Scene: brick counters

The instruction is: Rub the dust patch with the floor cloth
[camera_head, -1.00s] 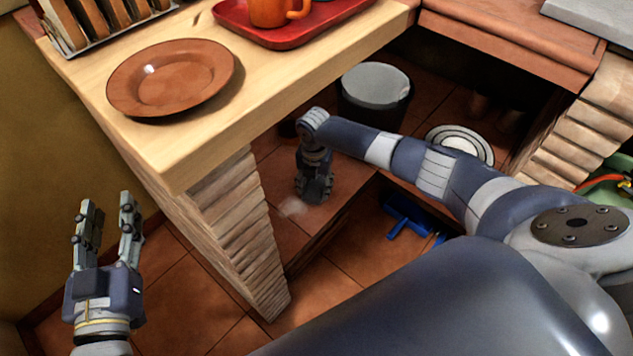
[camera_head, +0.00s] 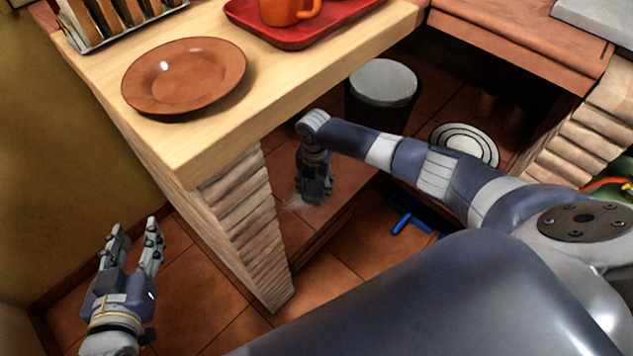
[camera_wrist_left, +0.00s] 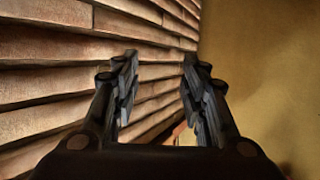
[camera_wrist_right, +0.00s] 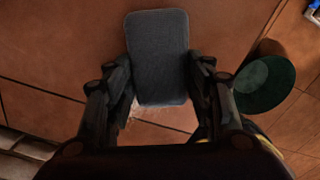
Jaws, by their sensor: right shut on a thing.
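My right gripper (camera_head: 316,196) is low at the floor under the counter, beside the brick post. In the right wrist view it (camera_wrist_right: 160,85) is shut on a blue-grey floor cloth (camera_wrist_right: 158,55), a flat pad with rounded corners. In the head view the cloth is hidden by the gripper. The dust patch (camera_head: 297,203) shows as a pale smear at the gripper's left side; a bit of it (camera_wrist_right: 134,108) also shows at the cloth's near edge. My left gripper (camera_head: 135,236) is open and empty, left of the post; its fingers (camera_wrist_left: 160,80) are apart in the left wrist view.
The brick post (camera_head: 250,235) and wooden counter (camera_head: 290,85) stand close to the right gripper. A grey-topped bin (camera_head: 383,85), a white plate (camera_head: 464,145) and a blue item (camera_head: 408,215) are nearby. A dark green round-topped object (camera_wrist_right: 264,84) stands right of the cloth.

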